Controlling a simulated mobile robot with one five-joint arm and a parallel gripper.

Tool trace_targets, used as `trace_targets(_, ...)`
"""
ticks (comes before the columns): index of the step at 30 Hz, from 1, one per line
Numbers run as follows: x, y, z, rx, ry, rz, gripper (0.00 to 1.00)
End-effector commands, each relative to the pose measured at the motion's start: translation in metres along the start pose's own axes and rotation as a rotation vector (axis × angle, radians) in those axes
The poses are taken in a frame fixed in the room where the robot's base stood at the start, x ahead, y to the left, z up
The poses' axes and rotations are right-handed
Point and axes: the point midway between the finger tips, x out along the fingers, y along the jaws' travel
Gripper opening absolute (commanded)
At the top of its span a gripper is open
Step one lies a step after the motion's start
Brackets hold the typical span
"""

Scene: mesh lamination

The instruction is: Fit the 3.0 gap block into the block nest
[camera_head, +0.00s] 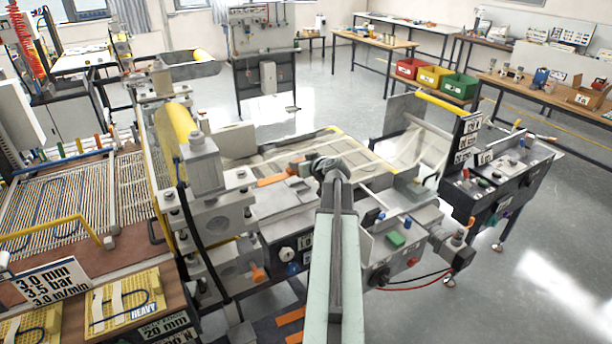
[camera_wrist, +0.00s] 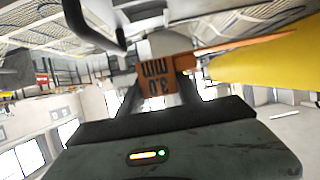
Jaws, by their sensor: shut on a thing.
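I cannot make out the block nest for certain in either view.
The yellow roller (camera_head: 176,125) and its metal bearing blocks (camera_head: 212,215) stand left of my arm. A control box with a green button (camera_head: 396,239) is to the right. A mesh sheet (camera_head: 345,150) lies behind my gripper. Open floor lies at the far right.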

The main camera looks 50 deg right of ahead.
Motion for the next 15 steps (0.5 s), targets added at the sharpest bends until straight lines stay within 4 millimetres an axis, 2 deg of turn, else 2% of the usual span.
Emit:
trace_targets(11,0.0031,0.0012,-0.0032,0.005,0.007,0.015,0.00)
trace_targets(15,0.0054,0.0012,0.0026,0.005,0.006,0.014,0.00)
